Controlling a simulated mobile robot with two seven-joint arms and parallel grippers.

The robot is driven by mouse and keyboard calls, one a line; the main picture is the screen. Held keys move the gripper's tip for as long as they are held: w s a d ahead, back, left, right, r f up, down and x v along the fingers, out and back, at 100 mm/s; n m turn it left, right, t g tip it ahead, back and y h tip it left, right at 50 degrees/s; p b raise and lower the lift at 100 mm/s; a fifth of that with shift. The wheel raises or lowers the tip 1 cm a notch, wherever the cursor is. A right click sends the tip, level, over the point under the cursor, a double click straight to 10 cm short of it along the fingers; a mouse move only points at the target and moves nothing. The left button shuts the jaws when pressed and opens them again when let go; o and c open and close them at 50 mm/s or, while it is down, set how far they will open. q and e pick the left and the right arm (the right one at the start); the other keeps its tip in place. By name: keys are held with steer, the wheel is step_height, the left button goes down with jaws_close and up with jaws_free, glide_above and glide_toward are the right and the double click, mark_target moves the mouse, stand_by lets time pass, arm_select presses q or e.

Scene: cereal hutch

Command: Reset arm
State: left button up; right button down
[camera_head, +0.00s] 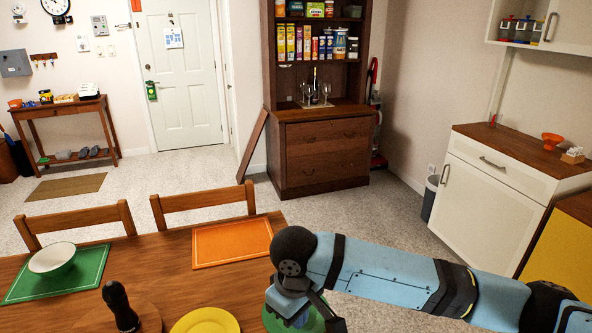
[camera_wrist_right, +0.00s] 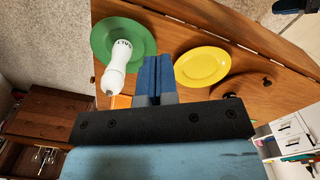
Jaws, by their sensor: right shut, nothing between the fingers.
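My right arm comes in from the right in the head view, and its right gripper (camera_head: 290,312) points down over the table's right end. In the right wrist view its two blue fingers (camera_wrist_right: 155,78) are together with nothing between them. A green plate (camera_wrist_right: 138,32) lies below, partly hidden by the gripper in the head view. A white salt shaker (camera_wrist_right: 118,62) shows beside the fingers in the wrist view; it is hidden in the head view. My left gripper is not in view.
The wooden table (camera_head: 165,262) holds a yellow plate (camera_head: 205,322), a dark mill (camera_head: 120,308), an orange placemat (camera_head: 232,243) and a white bowl (camera_head: 52,258). Two chairs stand behind it. The hutch (camera_head: 325,150) is at the back; carpet between is clear. A white cabinet (camera_head: 490,200) stands right.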

steer(key=s+a+f+m+y, duration=0.1)
steer(key=s+a+f+y, duration=0.3)
steer(key=a+f+y, duration=0.25)
steer(key=s+d+f+m+t, duration=0.2)
steer(key=d+f+m+t, duration=0.15)
steer(key=d+f, duration=0.25)
steer(key=s+d+f+m+t, duration=0.2)
steer(key=d+f+t, duration=0.3)
steer(key=d+f, duration=0.15)
steer(key=s+d+f+t+h, duration=0.1)
steer(key=s+d+f, duration=0.1)
steer(key=s+d, duration=0.3)
steer(key=s+d+f+t+h, duration=0.1)
steer(key=s+d+f+h, duration=0.15)
steer(key=d, duration=0.45)
arm_select(q)
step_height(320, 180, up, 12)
steer(key=p, duration=1.3)
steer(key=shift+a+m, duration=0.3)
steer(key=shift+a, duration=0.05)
arm_select(e)
step_height(320, 180, up, 12)
steer(key=s+d, duration=0.1)
steer(key=shift+s+d, duration=0.2)
steer(key=shift+d, duration=0.15)
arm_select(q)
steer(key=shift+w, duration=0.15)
arm_select(e)
steer(key=shift+f+t, duration=0.25)
